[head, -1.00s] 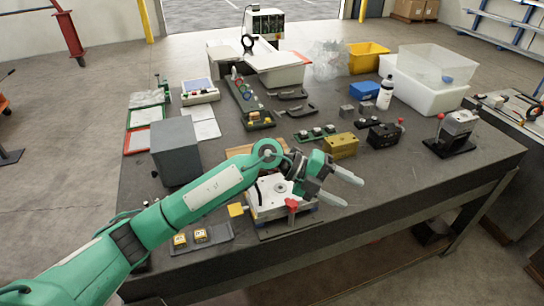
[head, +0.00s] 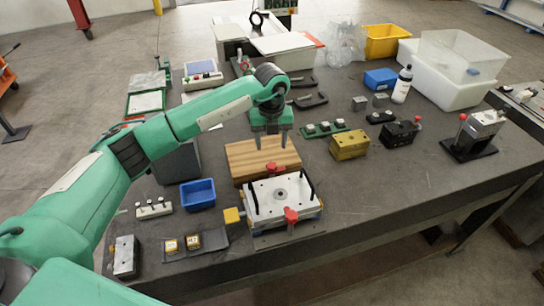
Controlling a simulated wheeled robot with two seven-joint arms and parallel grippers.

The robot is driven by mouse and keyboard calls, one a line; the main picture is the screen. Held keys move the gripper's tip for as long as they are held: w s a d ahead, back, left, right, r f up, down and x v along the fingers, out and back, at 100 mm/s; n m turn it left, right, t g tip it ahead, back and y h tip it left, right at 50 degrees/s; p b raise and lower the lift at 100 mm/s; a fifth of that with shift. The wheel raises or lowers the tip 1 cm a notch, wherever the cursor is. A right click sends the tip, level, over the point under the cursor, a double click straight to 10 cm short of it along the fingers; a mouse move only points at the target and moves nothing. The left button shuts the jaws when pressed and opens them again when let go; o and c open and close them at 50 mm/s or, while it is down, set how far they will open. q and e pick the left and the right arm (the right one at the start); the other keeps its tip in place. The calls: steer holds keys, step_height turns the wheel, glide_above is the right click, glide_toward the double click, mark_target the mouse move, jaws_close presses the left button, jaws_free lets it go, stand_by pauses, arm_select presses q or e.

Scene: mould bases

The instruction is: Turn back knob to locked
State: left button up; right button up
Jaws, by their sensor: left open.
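The mould base (head: 262,208) is a white plate with a round centre hole and black side bars, on a blue-edged body near the table's front. Its red back knob (head: 272,168) stands at the plate's far edge, by the wooden board (head: 245,160). Its red front knob (head: 291,215) is at the near edge. A yellow block (head: 232,215) sticks out at its left side. My left gripper (head: 271,147) is open, fingers pointing down over the wooden board, just behind the back knob and apart from it. The knob's lock setting is too small to tell. My right gripper is not in view.
Left of the mould base are a blue bin (head: 198,193) and a dark tray (head: 208,243) with yellow pieces. A brass block (head: 349,145) and a black block (head: 401,133) stand to the right. The table's right front is clear.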

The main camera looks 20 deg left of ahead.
mark_target(272, 165)
arm_select(q)
steer(key=f+p, duration=0.1)
steer(key=f, duration=0.3)
steer(key=shift+w, duration=0.2)
step_height(272, 165, down, 4)
steer(key=shift+r+p, duration=0.1)
steer(key=shift+p, duration=0.8)
steer(key=shift+f, duration=0.65)
steer(key=c, duration=1)
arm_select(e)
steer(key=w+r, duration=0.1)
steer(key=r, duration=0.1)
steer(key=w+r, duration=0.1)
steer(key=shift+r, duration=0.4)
